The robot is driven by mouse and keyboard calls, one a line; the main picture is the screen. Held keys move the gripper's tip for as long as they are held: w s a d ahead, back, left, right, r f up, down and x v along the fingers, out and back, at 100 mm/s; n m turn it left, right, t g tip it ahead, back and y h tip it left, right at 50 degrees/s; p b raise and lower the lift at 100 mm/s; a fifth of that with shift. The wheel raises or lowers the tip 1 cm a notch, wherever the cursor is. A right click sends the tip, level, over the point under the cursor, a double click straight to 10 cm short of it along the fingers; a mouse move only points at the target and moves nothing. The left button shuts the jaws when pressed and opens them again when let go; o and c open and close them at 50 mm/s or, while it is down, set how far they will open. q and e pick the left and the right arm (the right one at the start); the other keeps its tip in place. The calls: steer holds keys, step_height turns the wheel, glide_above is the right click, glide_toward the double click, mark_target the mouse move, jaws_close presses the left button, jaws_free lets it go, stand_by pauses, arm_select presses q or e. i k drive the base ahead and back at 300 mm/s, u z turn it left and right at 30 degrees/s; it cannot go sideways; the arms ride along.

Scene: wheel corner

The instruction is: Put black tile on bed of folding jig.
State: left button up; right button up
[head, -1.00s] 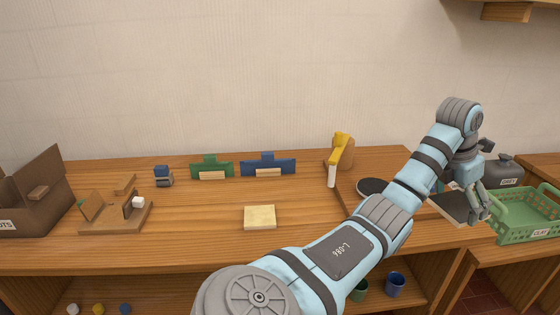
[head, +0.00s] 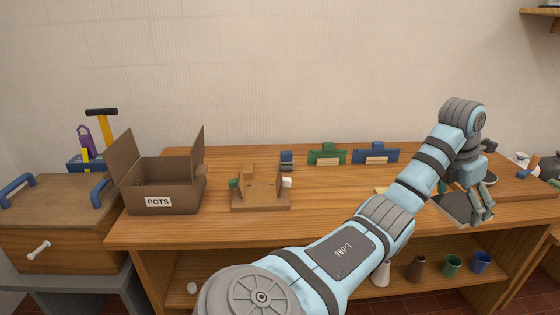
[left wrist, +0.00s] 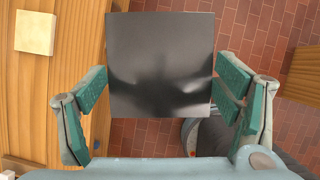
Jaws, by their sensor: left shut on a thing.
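The black tile (head: 452,206) is held by my left gripper (head: 480,208) at the right of the head view, in front of the bench's right part. In the left wrist view the tile (left wrist: 160,60) lies flat between the two green-padded fingers of the gripper, which is shut on it. The folding jig (head: 260,204), a wooden base with upright flaps, stands on the bench left of centre, well to the left of the gripper. A small white piece (head: 287,182) is at its right side. My right gripper is not in view.
An open carton marked POTS (head: 170,200) stands left of the jig. A green holder (head: 326,156) and a blue holder (head: 376,155) stand behind. A pale square block (left wrist: 35,33) lies on the bench, mostly hidden by my arm in the head view. Cups stand on the shelf below.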

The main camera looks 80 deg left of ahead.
mark_target(261, 194)
steer(key=u, duration=1.7)
